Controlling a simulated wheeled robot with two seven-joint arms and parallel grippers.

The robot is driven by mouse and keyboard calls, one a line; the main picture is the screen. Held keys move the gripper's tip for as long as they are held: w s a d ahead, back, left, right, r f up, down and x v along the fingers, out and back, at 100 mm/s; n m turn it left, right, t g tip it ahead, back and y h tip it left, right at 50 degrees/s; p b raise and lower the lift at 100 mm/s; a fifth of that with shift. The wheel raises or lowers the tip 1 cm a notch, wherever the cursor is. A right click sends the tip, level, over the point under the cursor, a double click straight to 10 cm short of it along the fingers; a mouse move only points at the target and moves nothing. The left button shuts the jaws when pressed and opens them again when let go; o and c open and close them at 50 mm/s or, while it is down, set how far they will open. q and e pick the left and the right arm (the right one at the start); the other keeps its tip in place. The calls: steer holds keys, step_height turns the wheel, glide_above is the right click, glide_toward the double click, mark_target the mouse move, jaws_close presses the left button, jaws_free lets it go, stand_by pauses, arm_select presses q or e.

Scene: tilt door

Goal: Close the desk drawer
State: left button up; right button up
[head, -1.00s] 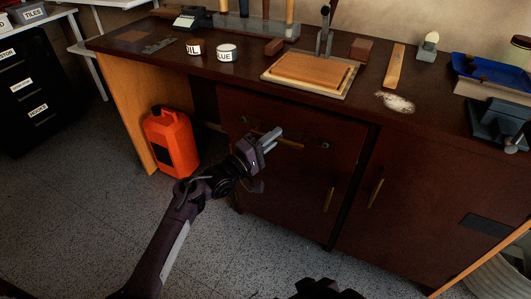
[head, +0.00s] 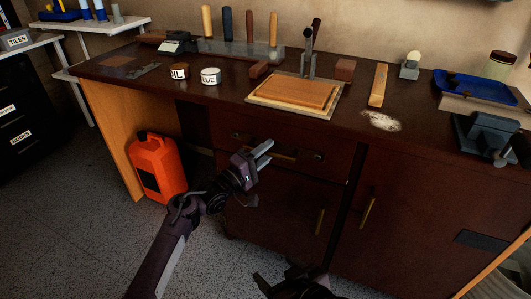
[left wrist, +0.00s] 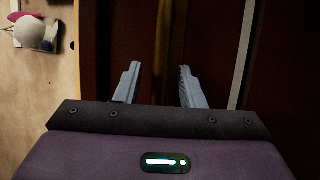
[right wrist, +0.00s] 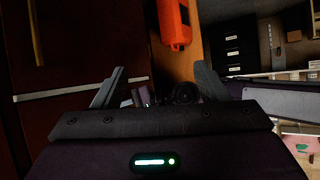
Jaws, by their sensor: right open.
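The desk drawer (head: 337,153) is the top front panel of the dark wooden desk, with a brass handle and round dark fittings. I cannot tell whether a small gap stands behind its front. My left gripper (head: 266,155) is in front of the drawer, with its fingertips by the left part of the handle. In the left wrist view its fingers (left wrist: 160,85) are apart, with a blurred brass strip behind the space between them. Contact cannot be told. My right gripper (head: 275,282) is low, in front of the lower cupboard. Its fingers (right wrist: 155,85) are apart and empty.
The desk top (head: 225,105) holds a cutting board (head: 295,92), an oil tin (head: 179,72), a glue tin (head: 210,76) and tools. An orange canister (head: 158,168) stands on the floor at the left. Cupboard doors with brass handles (head: 367,213) are below. The floor (head: 70,230) at left is clear.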

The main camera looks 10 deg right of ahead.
arm_select(q)
steer(key=shift+s, duration=0.1)
steer(key=p+v, duration=0.2)
steer(key=v, duration=0.5)
steer(key=shift+s+a, duration=0.2)
steer(key=shift+a, duration=0.1)
arm_select(e)
steer(key=s+d+f+g+h, duration=0.2)
steer(key=s+f+g, duration=0.3)
steer(key=s+f, duration=0.2)
steer(key=shift+s+d+f+g, duration=0.3)
steer(key=shift+s+d, duration=0.1)
steer(key=shift+s, duration=0.05)
arm_select(q)
steer(key=shift+f, duration=0.1)
